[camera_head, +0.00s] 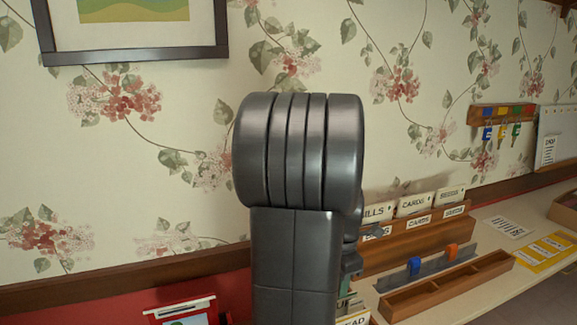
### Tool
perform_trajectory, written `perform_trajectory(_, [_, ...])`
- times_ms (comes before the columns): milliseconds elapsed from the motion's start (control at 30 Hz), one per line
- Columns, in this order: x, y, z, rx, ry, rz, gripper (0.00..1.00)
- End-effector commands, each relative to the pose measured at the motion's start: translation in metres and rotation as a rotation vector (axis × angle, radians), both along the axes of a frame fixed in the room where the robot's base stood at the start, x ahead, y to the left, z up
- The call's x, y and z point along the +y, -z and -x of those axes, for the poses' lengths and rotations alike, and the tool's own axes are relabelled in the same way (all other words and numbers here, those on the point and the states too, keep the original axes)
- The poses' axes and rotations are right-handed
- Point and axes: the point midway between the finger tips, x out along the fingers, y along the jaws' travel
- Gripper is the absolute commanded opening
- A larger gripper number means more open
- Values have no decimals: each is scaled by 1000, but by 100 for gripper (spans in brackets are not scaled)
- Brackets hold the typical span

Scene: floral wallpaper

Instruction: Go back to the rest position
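My own dark grey arm stands upright in the middle of the view, folded, with its rounded joint at the top. A small dark part of it shows at its right edge. I cannot make out the fingers of my gripper; they are hidden behind the arm or out of the picture.
Behind the arm to the right, a pale shelf (487,282) carries a wooden card sorter (414,240), an empty wooden tray (445,288) and a grey rail with blue and orange clips (428,268). Keys hang from a wall rack (502,114). A framed picture (135,54) hangs upper left.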

Motion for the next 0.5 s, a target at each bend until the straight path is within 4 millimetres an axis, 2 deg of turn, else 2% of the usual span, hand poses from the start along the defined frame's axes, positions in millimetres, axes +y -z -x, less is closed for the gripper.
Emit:
perform_trajectory(100, [0, 26, 1, 5, 0, -1, 29])
perform_trajectory(300, [0, 62, 1, 4, 0, -1, 29])
perform_trajectory(500, [1, 44, 0, -1, 0, 1, 29])
